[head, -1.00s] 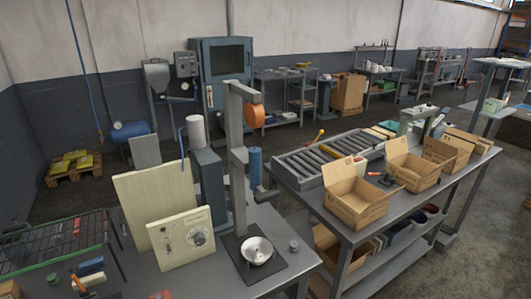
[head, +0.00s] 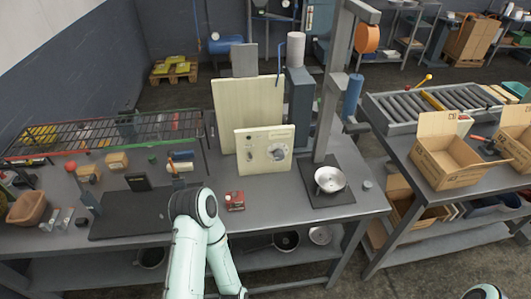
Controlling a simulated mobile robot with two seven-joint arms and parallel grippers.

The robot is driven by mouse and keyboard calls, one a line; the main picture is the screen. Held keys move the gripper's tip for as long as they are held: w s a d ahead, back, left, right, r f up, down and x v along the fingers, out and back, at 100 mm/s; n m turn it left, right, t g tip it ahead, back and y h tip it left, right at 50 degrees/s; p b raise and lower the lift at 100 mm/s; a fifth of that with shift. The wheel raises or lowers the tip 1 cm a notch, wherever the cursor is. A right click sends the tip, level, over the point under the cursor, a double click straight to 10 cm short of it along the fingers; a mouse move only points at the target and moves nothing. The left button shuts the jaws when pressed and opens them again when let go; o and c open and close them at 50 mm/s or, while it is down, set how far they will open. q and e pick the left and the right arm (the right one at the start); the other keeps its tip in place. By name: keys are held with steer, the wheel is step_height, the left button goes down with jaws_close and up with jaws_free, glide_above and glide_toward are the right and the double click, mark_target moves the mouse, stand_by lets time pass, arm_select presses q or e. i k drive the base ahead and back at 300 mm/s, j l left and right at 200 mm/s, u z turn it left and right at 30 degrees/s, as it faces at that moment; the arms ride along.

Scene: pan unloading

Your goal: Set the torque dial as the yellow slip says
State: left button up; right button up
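A cream control panel (head: 264,148) stands upright on the workbench, in front of a larger cream board (head: 247,110). A round grey dial (head: 276,152) sits on the panel's right half, with small knobs or marks to its left. Its setting is too small to read. I cannot make out a yellow slip with writing. My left arm's elbow rises from the bottom middle in front of the bench, and a bit of my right arm shows at the bottom right corner. Neither gripper is in view.
A post stand with a metal bowl (head: 330,179) is right of the panel. A small red item (head: 235,201) lies in front of it. A wire rack (head: 108,137) and a dark mat (head: 130,214) are to the left. A second bench holds open cartons (head: 447,162).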

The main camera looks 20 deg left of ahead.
mark_target(278, 154)
steer(key=i+u, duration=0.35)
steer(key=i+l+u, duration=0.1)
steer(key=u, duration=0.25)
steer(key=i+l+u, duration=0.2)
steer(key=u, duration=0.15)
